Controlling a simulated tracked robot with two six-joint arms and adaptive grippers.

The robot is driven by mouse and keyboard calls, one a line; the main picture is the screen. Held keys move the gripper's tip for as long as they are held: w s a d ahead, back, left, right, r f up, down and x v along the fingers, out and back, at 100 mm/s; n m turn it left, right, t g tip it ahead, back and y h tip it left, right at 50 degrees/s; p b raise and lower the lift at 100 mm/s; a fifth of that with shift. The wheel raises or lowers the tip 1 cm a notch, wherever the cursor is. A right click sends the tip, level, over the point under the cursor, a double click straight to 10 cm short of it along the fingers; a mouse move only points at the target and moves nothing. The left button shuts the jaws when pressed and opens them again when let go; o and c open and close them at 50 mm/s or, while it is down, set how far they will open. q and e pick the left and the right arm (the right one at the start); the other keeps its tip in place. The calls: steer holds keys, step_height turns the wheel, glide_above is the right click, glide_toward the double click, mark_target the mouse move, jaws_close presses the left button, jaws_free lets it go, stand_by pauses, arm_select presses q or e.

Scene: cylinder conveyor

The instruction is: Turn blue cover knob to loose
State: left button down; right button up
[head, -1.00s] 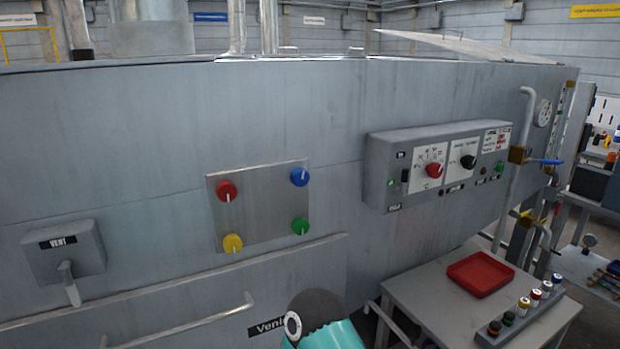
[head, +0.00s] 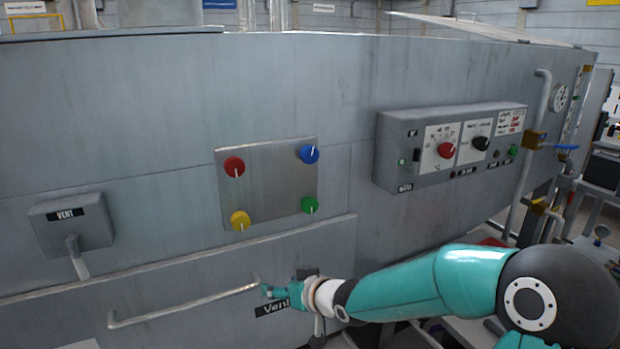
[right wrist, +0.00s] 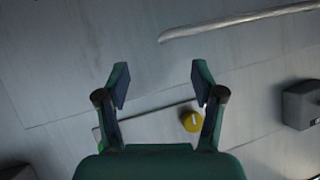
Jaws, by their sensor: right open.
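The blue knob (head: 309,154) is at the upper right corner of a square metal plate (head: 270,185) on the grey machine wall. It has a white pointer mark. Red (head: 233,167), yellow (head: 240,220) and green (head: 310,205) knobs hold the plate's other corners. My right gripper (head: 268,291) is below the plate, near the right end of a long handle bar, apart from the blue knob. In the right wrist view its two fingers (right wrist: 161,85) are spread and empty, with the yellow knob (right wrist: 192,121) beyond them. The blue knob is not visible there. My left gripper is out of view.
The handle bar (head: 180,307) sticks out from the lower panel. A vent box (head: 70,225) with a lever is at left. A control box (head: 450,145) juts out right of the plate. The wall around the blue knob is clear.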

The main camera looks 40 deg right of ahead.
steer(key=s+d+r+t+h, duration=0.1)
steer(key=s+d+r+t, duration=0.15)
steer(key=r, duration=0.45)
steer(key=s+d+r+t+h, duration=0.1)
steer(key=d+r+h, duration=0.1)
steer(key=d+r, duration=0.35)
steer(key=t+h+b, duration=0.1)
steer(key=t+h, duration=0.1)
glide_toward(311, 155)
steer(key=shift+g, duration=0.25)
steer(key=p+x, duration=0.1)
steer(key=x, duration=0.2)
steer(key=p+x, duration=0.1)
steer(key=x, duration=0.2)
steer(key=p+x, duration=0.2)
steer(key=x, duration=0.2)
steer(key=shift+r, duration=0.25)
